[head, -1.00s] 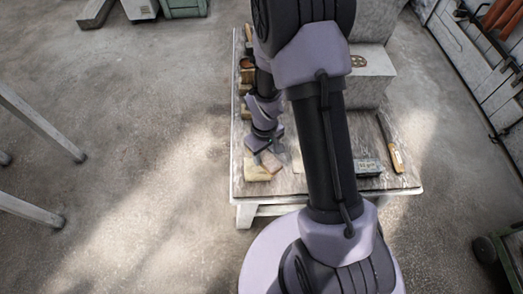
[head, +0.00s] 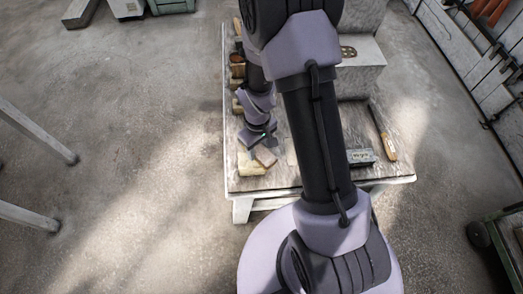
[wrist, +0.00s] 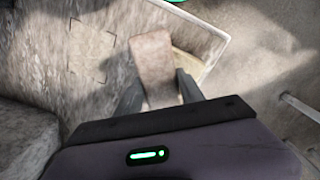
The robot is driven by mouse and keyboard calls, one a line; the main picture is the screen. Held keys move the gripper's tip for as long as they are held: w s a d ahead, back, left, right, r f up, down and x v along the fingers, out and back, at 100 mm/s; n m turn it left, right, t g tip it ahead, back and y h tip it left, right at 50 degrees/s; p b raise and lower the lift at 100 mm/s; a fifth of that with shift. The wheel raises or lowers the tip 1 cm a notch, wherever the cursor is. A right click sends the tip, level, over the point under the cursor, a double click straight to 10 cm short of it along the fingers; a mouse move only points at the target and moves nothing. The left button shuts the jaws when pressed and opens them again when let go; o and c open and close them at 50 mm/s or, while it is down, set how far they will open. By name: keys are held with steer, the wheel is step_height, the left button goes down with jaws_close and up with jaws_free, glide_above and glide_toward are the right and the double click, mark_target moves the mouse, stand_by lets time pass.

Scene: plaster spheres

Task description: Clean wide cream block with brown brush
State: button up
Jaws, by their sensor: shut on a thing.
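The wide cream block (head: 250,166) lies near the front left corner of the table in the head view. In the wrist view part of the cream block (wrist: 187,66) shows behind and to the right of the brush. The brown brush (head: 266,157) is over the block's right side; in the wrist view the brush (wrist: 152,58) points away from me. My gripper (wrist: 160,90) is shut on the brush, one dark finger on each side. In the head view my gripper (head: 259,145) is small and partly hidden. I cannot tell whether the brush touches the block.
The worn table (head: 290,180) has a grey box (head: 360,80) at its back right. A dark block-like item (head: 360,157) and a long-handled tool (head: 388,146) lie at the right. Several small items line the left edge. Corner marks (wrist: 92,52) show on the tabletop.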

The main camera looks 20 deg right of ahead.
steer(key=shift+w+a+f, duration=0.1)
steer(key=shift+w+a, duration=0.05)
steer(key=shift+w, duration=0.35)
steer(key=shift+w+a, duration=0.15)
steer(key=shift+w, duration=0.35)
steer(key=shift+s, duration=0.15)
steer(key=shift+s+d, duration=0.25)
steer(key=shift+s, duration=0.45)
steer(key=shift+s+d, duration=0.2)
steer(key=shift+s, duration=0.45)
steer(key=shift+s+d, duration=0.25)
steer(key=shift+s, duration=0.45)
steer(key=shift+w+a+r+p, duration=0.2)
steer(key=shift+w+r+p, duration=0.15)
steer(key=shift+w, duration=0.25)
steer(key=shift+w+a+r+p, duration=0.15)
steer(key=shift+w+r+p, duration=0.05)
steer(key=shift+w+r, duration=0.3)
steer(key=shift+f, duration=0.25)
steer(key=shift+f+b, duration=0.45)
steer(key=shift+f, duration=0.15)
